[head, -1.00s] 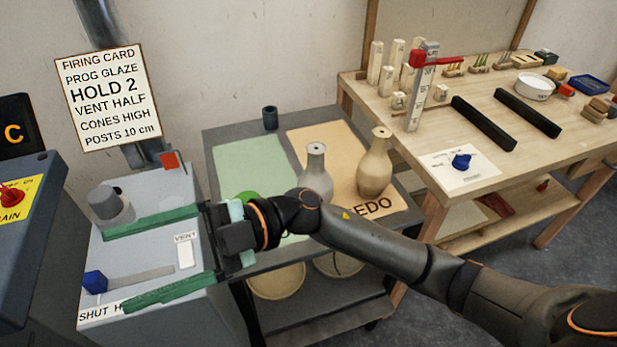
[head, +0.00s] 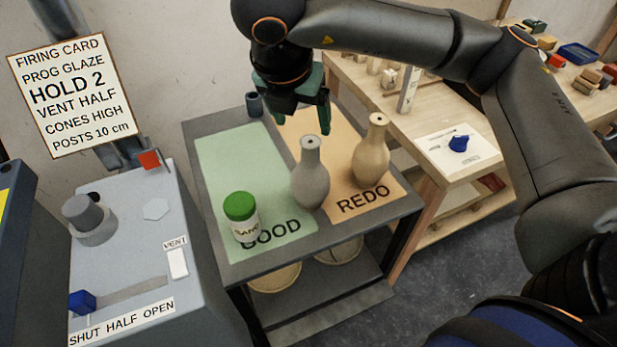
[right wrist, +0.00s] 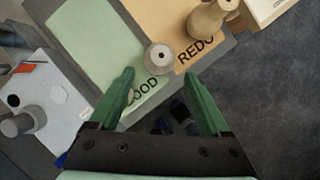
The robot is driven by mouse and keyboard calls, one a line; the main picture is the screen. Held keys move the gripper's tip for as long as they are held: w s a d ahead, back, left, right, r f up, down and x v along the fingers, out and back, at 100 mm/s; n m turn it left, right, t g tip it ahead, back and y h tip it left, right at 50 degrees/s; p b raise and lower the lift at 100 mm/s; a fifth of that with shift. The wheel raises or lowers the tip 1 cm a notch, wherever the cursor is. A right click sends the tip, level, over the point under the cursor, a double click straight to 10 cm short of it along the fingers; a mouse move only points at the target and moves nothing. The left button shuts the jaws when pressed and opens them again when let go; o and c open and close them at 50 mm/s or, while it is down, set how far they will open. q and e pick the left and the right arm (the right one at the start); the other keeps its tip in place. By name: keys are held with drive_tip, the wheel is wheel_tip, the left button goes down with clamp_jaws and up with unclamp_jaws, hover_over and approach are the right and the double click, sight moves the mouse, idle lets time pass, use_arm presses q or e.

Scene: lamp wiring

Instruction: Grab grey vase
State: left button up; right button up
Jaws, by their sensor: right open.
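The grey vase (head: 310,185) stands upright on the cart top, about where the green GOOD mat (head: 225,165) meets the orange REDO mat (head: 335,140). In the right wrist view the grey vase (right wrist: 159,57) shows from above, ahead of and between the two green fingers. My right gripper (head: 302,118) is open and empty, pointing down above and behind the vase in the head view. In the right wrist view the right gripper (right wrist: 160,88) has its fingers spread wide, apart from the vase. My left gripper is not in view.
A tan vase (head: 371,150) stands close right of the grey one. A green-lidded jar (head: 241,217) stands at left on the green mat. A dark cup (head: 254,104) is at the back. A grey control box (head: 135,240) and wooden bench (head: 420,135) flank the cart.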

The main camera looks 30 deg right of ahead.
sight(309, 145)
drive_tip(key=x, duration=0.5)
drive_tip(key=p+x, duration=0.1)
drive_tip(key=x, duration=0.5)
drive_tip(key=shift+s+f, duration=0.15)
drive_tip(key=shift+f, duration=0.2)
clamp_jaws()
idle(0.5)
